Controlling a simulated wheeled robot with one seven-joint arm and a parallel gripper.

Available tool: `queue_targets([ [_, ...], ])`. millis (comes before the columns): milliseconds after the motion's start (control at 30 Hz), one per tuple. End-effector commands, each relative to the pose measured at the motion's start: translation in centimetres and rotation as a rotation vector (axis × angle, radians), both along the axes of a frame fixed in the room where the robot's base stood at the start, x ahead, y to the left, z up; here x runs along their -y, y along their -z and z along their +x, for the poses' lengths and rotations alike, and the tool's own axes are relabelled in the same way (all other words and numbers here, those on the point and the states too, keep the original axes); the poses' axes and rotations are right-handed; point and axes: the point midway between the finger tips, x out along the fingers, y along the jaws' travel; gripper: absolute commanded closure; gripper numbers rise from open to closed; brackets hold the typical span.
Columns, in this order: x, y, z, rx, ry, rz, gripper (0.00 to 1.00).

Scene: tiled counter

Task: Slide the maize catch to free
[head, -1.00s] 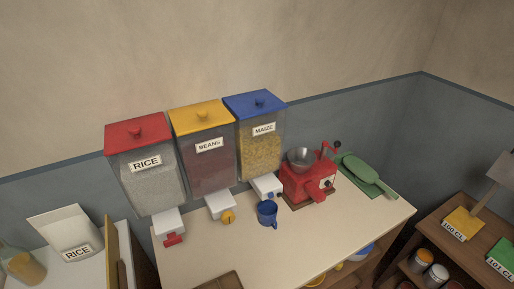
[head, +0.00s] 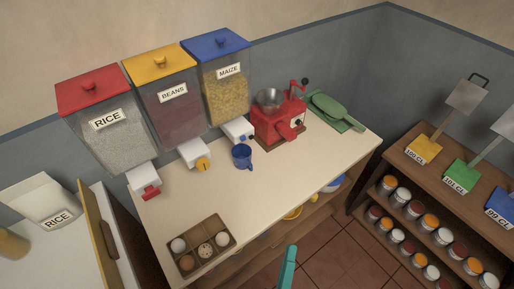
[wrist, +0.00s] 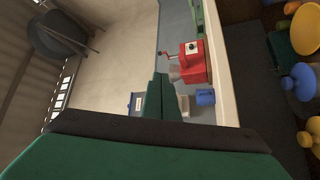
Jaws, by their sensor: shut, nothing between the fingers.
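The maize dispenser (head: 227,95) has a blue lid and yellow grain behind its clear front. It hangs on the wall, right of the beans and rice dispensers. Its white outlet (head: 237,128) has a small blue catch (head: 243,138), too small to read its position. A blue cup (head: 242,157) stands on the counter just below and in front of the outlet. My gripper (head: 291,252) shows as a teal tip at the bottom, in front of the counter, well apart from the catch. In the wrist view my gripper (wrist: 160,85) is shut and empty; its fingers partly hide the dispenser.
A red grinder (head: 278,118) stands close to the right of the outlet. An egg tray (head: 213,228) sits at the counter's front left. Shelves with jars (head: 430,224) stand at right. The middle of the counter is clear.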

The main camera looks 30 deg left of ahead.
Motion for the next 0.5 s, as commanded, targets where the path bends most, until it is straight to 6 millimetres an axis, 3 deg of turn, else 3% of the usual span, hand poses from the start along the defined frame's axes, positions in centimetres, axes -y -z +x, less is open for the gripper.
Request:
queue_targets([
  [500, -7.6, -0.6, 9.2, 0.542, -0.06, -0.709, 1.0],
])
